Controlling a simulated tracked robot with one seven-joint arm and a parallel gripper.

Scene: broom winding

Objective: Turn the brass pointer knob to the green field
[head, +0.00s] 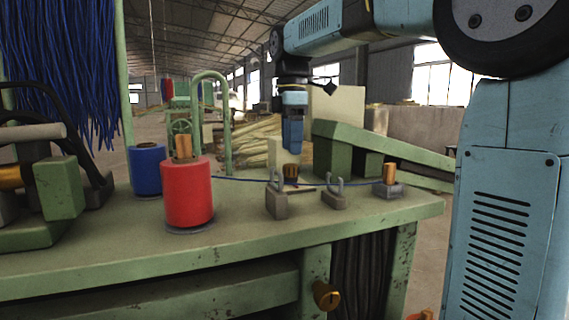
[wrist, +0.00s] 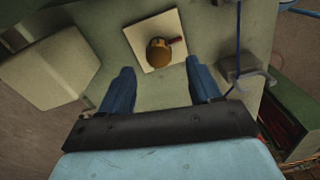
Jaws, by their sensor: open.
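The brass knob (wrist: 159,52) sits on a pale square plate (wrist: 140,35) in the wrist view. A short dark reddish bar sticks out from it to the right. I cannot make out a green field on the plate. In the head view the knob (head: 291,171) is small and dark, on the bench top. My gripper (head: 292,150) points straight down above it, apart from it. In the wrist view my gripper (wrist: 160,68) shows two blue fingers spread wide and empty, with the knob just beyond the gap between the tips.
A red spool (head: 188,195) and a blue spool (head: 146,170) stand left on the green bench (head: 130,235). A blue wire (head: 240,180) runs past two grey guide blocks (head: 277,203) to a brass post (head: 390,174). A green sloping part (head: 385,145) rises behind.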

